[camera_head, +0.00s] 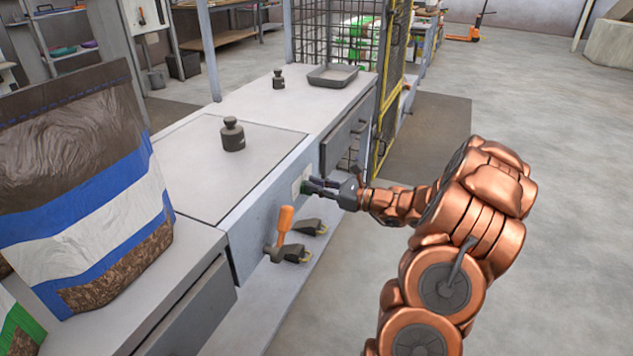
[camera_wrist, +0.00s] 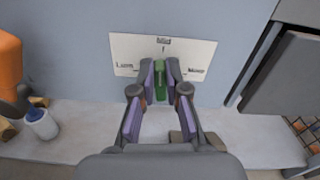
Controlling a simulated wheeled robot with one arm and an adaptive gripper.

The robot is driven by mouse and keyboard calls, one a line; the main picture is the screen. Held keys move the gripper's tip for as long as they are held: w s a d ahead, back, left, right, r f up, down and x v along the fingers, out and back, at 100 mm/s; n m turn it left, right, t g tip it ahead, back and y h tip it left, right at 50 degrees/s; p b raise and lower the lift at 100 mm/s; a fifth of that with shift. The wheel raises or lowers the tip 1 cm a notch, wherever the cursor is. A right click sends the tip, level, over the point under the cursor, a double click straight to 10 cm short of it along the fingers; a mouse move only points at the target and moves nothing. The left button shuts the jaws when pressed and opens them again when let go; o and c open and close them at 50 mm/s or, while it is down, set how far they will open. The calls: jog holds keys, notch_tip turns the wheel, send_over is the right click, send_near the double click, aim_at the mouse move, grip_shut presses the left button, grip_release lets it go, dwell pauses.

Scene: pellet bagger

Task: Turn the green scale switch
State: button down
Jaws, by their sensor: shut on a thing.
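The green scale switch (camera_wrist: 160,80) sits upright in the middle of a white label plate (camera_wrist: 122,54) on the scale's grey-blue front panel. My gripper (camera_wrist: 160,82) is shut on the switch, one purple-padded finger on each side of it. The plate carries printing at its left, right and top, with a small mark above the switch. In the head view my gripper (camera_head: 306,187) reaches the front panel (camera_head: 262,215) from the right. Its fingers cover most of the switch there.
A drawer front (camera_head: 345,130) is to the right. Weights (camera_head: 233,137) stand on top. A large pellet bag (camera_head: 85,190) stands at left. Floor at right is open.

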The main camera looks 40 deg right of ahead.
jog(key=shift+a+n, duration=0.1)
jog(key=shift+n, duration=0.7)
jog(key=shift+s+f+n, duration=0.1)
jog(key=shift+n, duration=0.4)
jog(key=shift+a+n, duration=0.15)
jog(key=shift+n, duration=0.85)
jog(key=shift+s+f+n+b, duration=0.1)
jog(key=shift+n+b, duration=0.2)
jog(key=shift+b, duration=0.05)
jog(key=c, duration=1.2)
grip_release()
